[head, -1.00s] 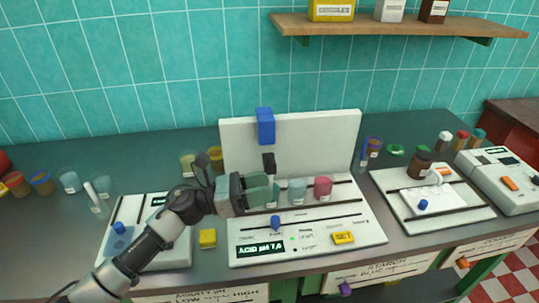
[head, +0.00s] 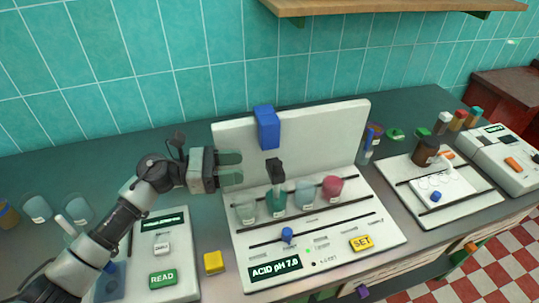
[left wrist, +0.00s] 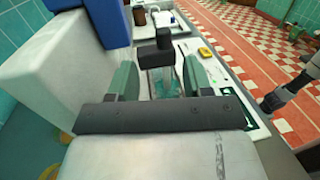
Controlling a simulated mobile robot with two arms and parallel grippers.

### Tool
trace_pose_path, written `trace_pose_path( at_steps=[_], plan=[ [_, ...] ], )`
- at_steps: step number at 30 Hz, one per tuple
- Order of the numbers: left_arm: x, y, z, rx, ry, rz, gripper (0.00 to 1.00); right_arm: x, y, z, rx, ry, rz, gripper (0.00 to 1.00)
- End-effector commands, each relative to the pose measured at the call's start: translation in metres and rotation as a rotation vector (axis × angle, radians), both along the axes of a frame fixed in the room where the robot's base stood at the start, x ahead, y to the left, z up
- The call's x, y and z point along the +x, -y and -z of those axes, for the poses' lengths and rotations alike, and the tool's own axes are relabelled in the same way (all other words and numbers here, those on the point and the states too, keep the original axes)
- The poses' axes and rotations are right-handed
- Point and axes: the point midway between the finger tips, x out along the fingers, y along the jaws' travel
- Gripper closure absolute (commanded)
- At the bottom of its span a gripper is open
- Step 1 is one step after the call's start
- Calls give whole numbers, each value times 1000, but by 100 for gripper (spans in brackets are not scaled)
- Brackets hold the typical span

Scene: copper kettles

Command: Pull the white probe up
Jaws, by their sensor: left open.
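A slim white stick (head: 66,225) leans in a glass beaker at the left of the head view; I cannot tell whether it is the white probe. A black-topped piece (head: 275,169) stands at the teal beaker (head: 276,204) on the white pH station (head: 240,150), below a blue block (head: 266,127). My left gripper (head: 241,168) is open and empty, just left of the black piece and above the beakers. In the left wrist view the black piece (left wrist: 154,50) shows ahead, in the gap between the green fingertips. My right gripper is not clear in any view.
A pale beaker (head: 246,210), a grey-blue beaker (head: 305,194) and a pink beaker (head: 333,187) share the station's row. A READ panel (head: 180,218) lies at left. A white tray with a brown jar (head: 426,152) stands at right. A shelf (head: 390,6) hangs above.

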Motion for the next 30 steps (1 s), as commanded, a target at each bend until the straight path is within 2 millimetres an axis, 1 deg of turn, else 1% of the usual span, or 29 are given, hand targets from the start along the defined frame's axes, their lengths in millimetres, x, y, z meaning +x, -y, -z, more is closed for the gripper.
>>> trace_pose_path(
  at_steps=[1,7,10,13,18,24,27,30],
  plan=[
    [1,10,-5,-3,-1,3,50,-3,5,-7,-6,-5,-1,100],
    [7,48,-6,-2,-2,3,50,-19,14,-23,-19,-29,-4,100],
    [10,65,-5,-3,-1,2,50,-20,16,-29,-22,-30,-5,100],
    [12,79,-4,-2,-2,2,50,-16,15,-33,-21,-26,-4,100],
    [14,91,-2,-1,-1,0,50,-8,10,-36,-13,-13,-3,100],
    [14,92,-1,0,0,0,50,-7,2,-36,-3,-11,1,100],
    [14,92,-1,0,0,0,50,-7,1,-36,-2,-11,1,100],
    [14,92,-1,0,0,0,65,-7,1,-36,-2,-11,1,100]
  ],
)
